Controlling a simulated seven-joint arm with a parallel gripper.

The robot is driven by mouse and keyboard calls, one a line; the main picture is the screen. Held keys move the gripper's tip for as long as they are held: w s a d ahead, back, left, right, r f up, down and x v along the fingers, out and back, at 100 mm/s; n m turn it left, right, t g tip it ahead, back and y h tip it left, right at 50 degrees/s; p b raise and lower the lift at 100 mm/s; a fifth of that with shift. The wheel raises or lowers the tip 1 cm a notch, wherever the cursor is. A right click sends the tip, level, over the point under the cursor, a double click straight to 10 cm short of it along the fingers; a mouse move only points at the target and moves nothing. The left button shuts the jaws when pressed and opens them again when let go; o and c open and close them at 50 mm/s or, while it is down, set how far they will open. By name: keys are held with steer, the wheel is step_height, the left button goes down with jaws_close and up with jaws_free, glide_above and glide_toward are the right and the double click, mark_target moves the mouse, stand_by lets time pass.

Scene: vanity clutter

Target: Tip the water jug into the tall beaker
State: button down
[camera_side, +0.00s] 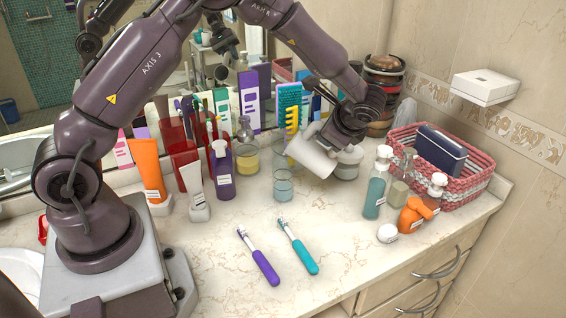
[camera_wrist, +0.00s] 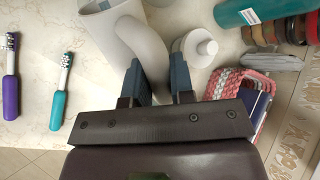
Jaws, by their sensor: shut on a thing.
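A clear glass vessel (camera_side: 283,185) with bluish contents stands upright left of and below the jug. No water stream is visible.
Bottles, tubes and boxes crowd the back left, including an orange tube (camera_side: 147,169). A teal bottle (camera_side: 376,184), orange bottle (camera_side: 413,216) and pink basket (camera_side: 467,181) stand right. Purple (camera_side: 262,262) and teal (camera_side: 300,250) toothbrushes lie in front. The front counter is mostly clear.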

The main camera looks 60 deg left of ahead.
steer(key=shift+s+a+h, duration=0.15)
steer(key=shift+a+h, duration=0.05)
steer(key=shift+h, duration=0.2)
stand_by(0.8)
steer(key=shift+s+a+r+n+t+h, duration=0.3)
steer(key=shift+s+r+t+h, duration=0.1)
steer(key=shift+r+t, duration=0.2)
stand_by(0.8)
steer(key=w+d+f+g+y, duration=0.1)
steer(key=w+d+f+m+g+y, duration=0.1)
steer(key=shift+f+y, duration=0.2)
steer(key=shift+y, duration=0.2)
steer(key=shift+f, duration=0.2)
steer(key=w+d+r+m+g+y, duration=0.3)
steer(key=w+d+r+m+y, duration=0.1)
steer(key=r+y, duration=0.2)
steer(key=shift+w+d+r+m+g+y, duration=0.3)
steer(key=shift+w+d+r+y, duration=0.1)
steer(key=shift+y, duration=0.3)
stand_by(0.4)
steer(key=shift+s+a+f, duration=0.15)
